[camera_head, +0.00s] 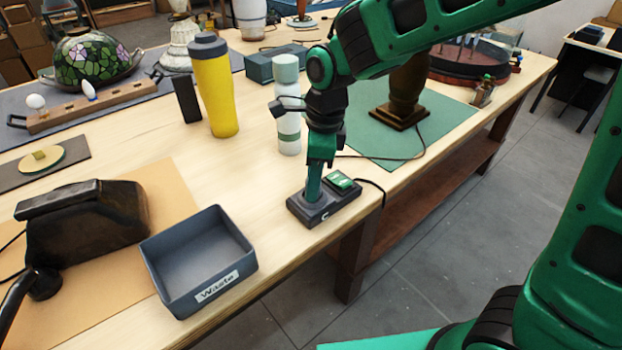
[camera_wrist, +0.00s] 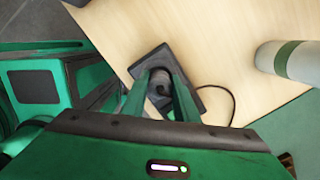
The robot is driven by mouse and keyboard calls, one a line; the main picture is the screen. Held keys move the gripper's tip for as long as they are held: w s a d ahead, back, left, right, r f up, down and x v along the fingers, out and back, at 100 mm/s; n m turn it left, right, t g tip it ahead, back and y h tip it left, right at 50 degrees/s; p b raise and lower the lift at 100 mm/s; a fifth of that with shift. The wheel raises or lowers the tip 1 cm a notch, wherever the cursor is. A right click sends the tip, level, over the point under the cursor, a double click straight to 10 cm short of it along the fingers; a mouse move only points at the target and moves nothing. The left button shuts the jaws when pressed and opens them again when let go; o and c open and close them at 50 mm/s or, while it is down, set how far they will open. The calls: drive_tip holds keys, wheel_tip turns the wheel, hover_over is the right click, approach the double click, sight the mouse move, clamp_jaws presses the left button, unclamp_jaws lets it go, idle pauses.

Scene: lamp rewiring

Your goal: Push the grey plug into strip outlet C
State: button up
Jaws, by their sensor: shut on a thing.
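The black outlet strip (camera_head: 345,199) lies near the front edge of the workbench, with a green switch (camera_head: 341,180) and a letter C on its near side. My gripper (camera_head: 313,196) points straight down onto the strip's left end, beside the C mark. In the wrist view, my gripper (camera_wrist: 160,76) is shut on the grey plug (camera_wrist: 159,87), which sits between the fingers over the strip (camera_wrist: 152,57). The fingers hide the plug in the head view. I cannot tell how deep the plug sits in the outlet.
A grey bin marked Waste (camera_head: 212,292) stands left of the strip. A white bottle with green bands (camera_head: 289,128) stands just behind. A yellow tumbler (camera_head: 217,95) is farther back. A dark lamp base (camera_head: 399,114) stands on a green mat (camera_head: 452,115). A black cord (camera_head: 376,186) runs near the strip.

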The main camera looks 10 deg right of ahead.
drive_tip(key=shift+s+f, duration=0.1)
drive_tip(key=shift+f, duration=0.1)
idle(0.5)
drive_tip(key=o, duration=1.1)
drive_tip(key=shift+a+r, duration=0.1)
drive_tip(key=shift+r, duration=3.45)
